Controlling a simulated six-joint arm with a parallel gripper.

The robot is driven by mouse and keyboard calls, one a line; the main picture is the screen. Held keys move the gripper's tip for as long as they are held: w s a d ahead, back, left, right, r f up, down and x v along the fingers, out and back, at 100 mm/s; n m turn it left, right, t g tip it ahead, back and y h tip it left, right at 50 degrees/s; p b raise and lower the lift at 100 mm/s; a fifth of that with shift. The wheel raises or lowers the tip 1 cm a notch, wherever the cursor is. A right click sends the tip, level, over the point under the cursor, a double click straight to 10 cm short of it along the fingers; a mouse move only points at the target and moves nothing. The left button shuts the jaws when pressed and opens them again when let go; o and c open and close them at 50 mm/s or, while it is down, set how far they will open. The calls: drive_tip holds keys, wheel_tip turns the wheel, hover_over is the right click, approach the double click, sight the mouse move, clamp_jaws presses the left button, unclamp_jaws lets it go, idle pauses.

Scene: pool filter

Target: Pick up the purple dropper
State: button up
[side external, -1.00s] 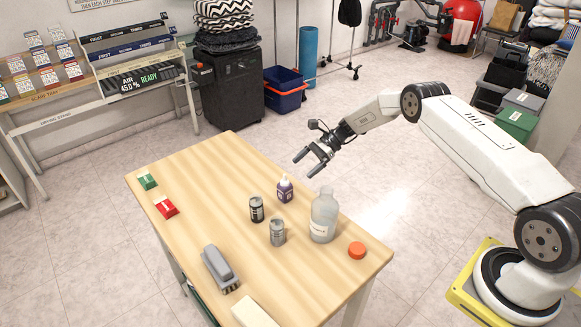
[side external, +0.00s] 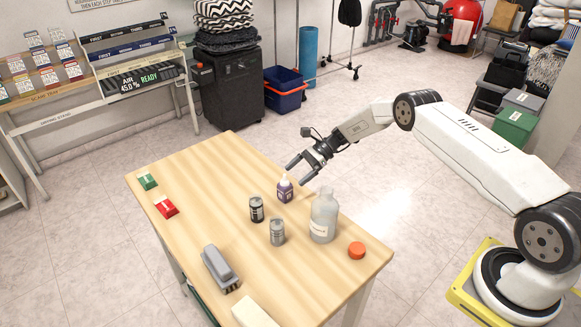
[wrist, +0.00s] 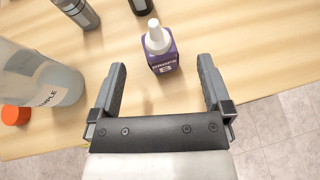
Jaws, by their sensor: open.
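The purple dropper (side external: 285,189) is a small purple bottle with a white nozzle, standing upright near the far edge of the wooden table (side external: 190,180). My gripper (side external: 299,173) is open and empty, just above and beside the dropper on its right in the side view. In the wrist view the dropper (wrist: 163,52) stands ahead of the gap between my two fingertips (wrist: 163,68), roughly centred and a little beyond them. It does not appear to be touched.
A clear sample bottle (side external: 323,217) stands close by, left of my fingers in the wrist view (wrist: 45,75). A black can (side external: 257,210), a grey can (side external: 277,232) and an orange cap (side external: 356,250) are nearby. A stapler-like grey object (side external: 219,268) and red and green blocks lie farther off.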

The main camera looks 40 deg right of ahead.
sight(288, 181)
drive_tip(key=shift+x, duration=2.3)
drive_tip(key=shift+s+d+f, duration=0.1)
clamp_jaws()
drive_tip(key=shift+r, duration=5)
